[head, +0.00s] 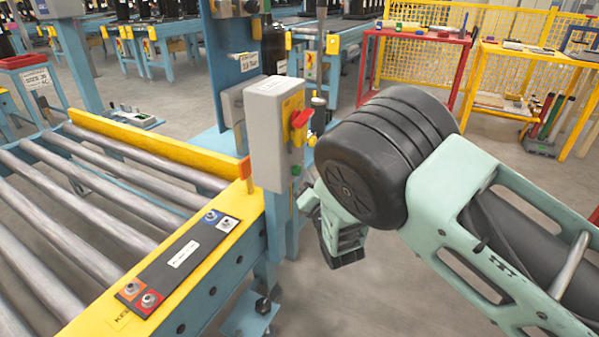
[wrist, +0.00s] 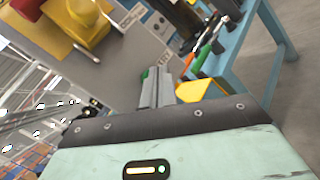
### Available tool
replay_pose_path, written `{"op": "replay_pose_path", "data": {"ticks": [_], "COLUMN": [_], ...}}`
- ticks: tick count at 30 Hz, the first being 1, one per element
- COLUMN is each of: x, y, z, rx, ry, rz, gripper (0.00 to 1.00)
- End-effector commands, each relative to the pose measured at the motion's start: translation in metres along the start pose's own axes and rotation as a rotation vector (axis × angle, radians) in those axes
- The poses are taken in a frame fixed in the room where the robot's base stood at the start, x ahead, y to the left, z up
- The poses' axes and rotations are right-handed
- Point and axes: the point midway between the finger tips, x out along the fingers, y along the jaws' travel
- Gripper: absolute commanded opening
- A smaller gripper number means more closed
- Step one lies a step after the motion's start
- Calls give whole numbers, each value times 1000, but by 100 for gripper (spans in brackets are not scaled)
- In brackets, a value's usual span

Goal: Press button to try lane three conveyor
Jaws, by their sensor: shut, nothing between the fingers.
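A grey control box (head: 270,140) stands on a post beside the conveyor's yellow rail. Its face carries a red switch on a yellow plate (head: 301,120) and a small green button (head: 296,170) low down. My gripper (head: 308,201) is in front of the box's lower part, a little below the button in the head view. In the wrist view my shut, empty fingers (wrist: 157,86) point at the box face, and the green button (wrist: 145,73) shows beside their tips. Whether they touch it I cannot tell. The red and yellow switch (wrist: 88,25) is at upper left there.
The roller conveyor (head: 100,185) fills the left, with a dark labelled plate (head: 180,262) on its yellow rail. A blue upright panel (head: 230,70) stands behind the box. A red table (head: 415,40) and yellow benches are farther back.

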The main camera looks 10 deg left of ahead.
Motion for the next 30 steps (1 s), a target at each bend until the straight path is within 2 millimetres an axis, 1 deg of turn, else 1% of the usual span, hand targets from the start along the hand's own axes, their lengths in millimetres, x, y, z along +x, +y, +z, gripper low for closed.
{"op": "replay_pose_path", "data": {"ticks": [30], "x": [7], "y": [5], "z": [-5], "rx": [0], "ry": [0], "rz": [1], "gripper": [0]}}
